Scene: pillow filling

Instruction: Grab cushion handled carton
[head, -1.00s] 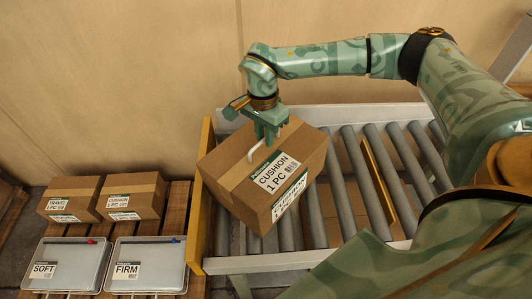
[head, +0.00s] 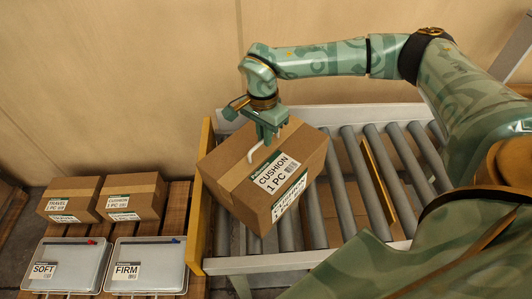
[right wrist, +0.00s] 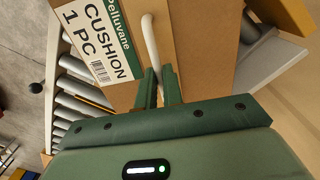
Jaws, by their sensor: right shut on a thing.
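The cushion carton (head: 232,182) is a brown box with a white and green label reading CUSHION 1 PC. It sits turned at an angle over the left end of the roller conveyor; I cannot tell whether it rests on the rollers. A white handle (head: 255,157) stands on its top. My right gripper (head: 268,138) is above the carton, shut on this handle. In the right wrist view the handle (right wrist: 151,42) runs between the fingers (right wrist: 160,84), with the carton's labelled top (right wrist: 195,45) beyond. My left gripper is not in view.
The roller conveyor (head: 352,165) has a yellow end board (head: 206,225) at its left. On a wooden pallet (head: 180,208) stand two small cartons, TRAVEL (head: 70,195) and CUSHION (head: 133,190), and two grey cases, SOFT (head: 75,255) and FIRM (head: 150,255). A wall stands behind.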

